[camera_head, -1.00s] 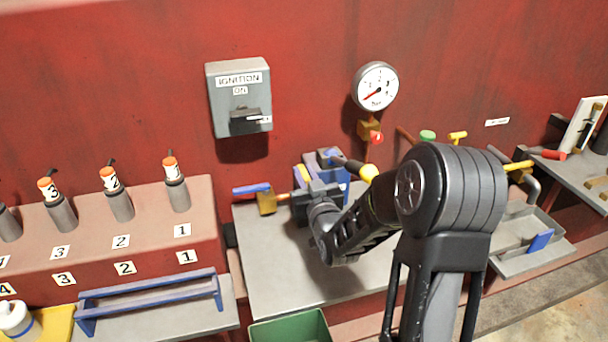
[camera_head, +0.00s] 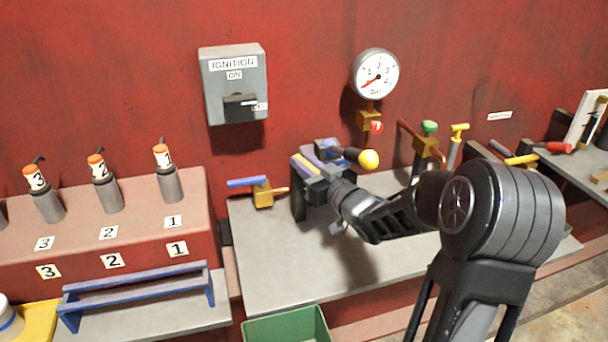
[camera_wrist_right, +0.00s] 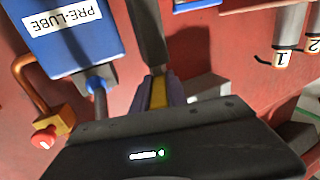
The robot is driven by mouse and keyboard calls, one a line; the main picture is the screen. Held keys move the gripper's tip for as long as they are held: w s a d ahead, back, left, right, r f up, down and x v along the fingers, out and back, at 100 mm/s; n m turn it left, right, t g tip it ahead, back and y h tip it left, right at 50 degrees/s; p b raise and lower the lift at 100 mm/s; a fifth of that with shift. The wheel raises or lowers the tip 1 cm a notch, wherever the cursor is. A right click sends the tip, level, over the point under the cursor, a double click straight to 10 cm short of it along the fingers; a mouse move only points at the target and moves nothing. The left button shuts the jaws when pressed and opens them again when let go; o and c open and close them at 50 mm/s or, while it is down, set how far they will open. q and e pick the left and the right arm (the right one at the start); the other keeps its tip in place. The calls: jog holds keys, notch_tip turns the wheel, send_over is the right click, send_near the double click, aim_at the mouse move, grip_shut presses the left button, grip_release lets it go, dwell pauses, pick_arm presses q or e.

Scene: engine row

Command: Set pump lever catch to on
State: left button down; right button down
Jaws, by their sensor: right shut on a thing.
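The blue pre-lube pump (camera_head: 327,147) stands at the back of the middle bench and is partly hidden by my right gripper. Its "PRE-LUBE" label shows upside down on the blue pump body in the right wrist view (camera_wrist_right: 66,38). The pump lever (camera_head: 369,159) has a dark rod and a yellow ball knob and points right. My right gripper (camera_head: 308,168) is at the pump's left front, shut on a narrow yellow piece (camera_wrist_right: 158,93), which looks like the catch. Purple-grey surfaces flank this piece. The catch's setting cannot be read. My left gripper is not in view.
An ignition box (camera_head: 234,83) and a pressure gauge (camera_head: 375,76), needle low, are on the red wall. A blue-handled brass valve (camera_head: 262,192) is left of the pump. A green bin (camera_head: 287,326) is at the front. The bench front (camera_head: 290,270) is clear.

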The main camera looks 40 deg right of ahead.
jog(key=shift+d+r+n+y, duration=0.1)
jog(key=shift+d+n+y, duration=0.05)
jog(key=shift+n+y, duration=0.55)
jog(key=c, duration=1.3)
grip_release()
jog(key=shift+s, duration=0.1)
jog(key=s, duration=0.3)
jog(key=s+b, duration=0.1)
jog(key=s, duration=0.3)
jog(key=shift+s+d, duration=0.2)
jog(key=shift+s, duration=0.1)
